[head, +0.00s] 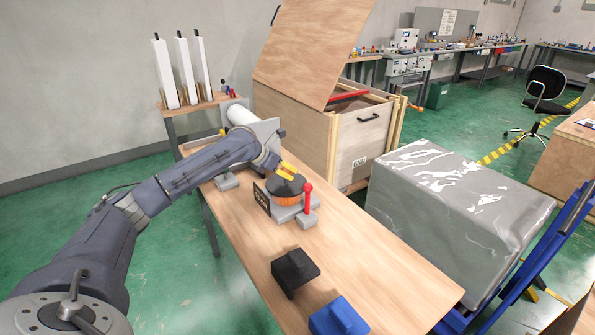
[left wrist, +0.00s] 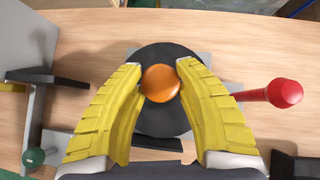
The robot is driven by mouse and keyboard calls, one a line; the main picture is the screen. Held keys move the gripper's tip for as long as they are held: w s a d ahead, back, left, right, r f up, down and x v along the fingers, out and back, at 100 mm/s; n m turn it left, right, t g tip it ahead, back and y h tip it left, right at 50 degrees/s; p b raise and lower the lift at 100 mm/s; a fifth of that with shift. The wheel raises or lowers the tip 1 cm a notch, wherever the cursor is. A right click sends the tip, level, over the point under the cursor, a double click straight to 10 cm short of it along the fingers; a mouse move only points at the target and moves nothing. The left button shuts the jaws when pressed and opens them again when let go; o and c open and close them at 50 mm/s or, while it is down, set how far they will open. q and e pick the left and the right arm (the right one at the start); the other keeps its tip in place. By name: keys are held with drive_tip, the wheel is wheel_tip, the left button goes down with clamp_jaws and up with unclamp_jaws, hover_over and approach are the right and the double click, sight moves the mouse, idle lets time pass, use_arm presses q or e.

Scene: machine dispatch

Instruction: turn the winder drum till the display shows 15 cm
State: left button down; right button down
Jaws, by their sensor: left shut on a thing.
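My right gripper is in neither view.
A red-knobbed lever (head: 308,190) stands close right of the drum and also shows in the left wrist view (left wrist: 284,93). A black block (head: 295,268) and a blue block (head: 338,317) lie nearer. The bench's right front is clear. A wooden crate (head: 358,140) stands behind.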

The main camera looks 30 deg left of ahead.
use_arm(q)
drive_tip(key=shift+w+r, duration=0.2)
drive_tip(key=shift+r, duration=0.25)
drive_tip(key=c, duration=1.2)
unclamp_jaws()
drive_tip(key=o, duration=0.3)
drive_tip(key=shift+f, duration=0.3)
drive_tip(key=v, duration=1.2)
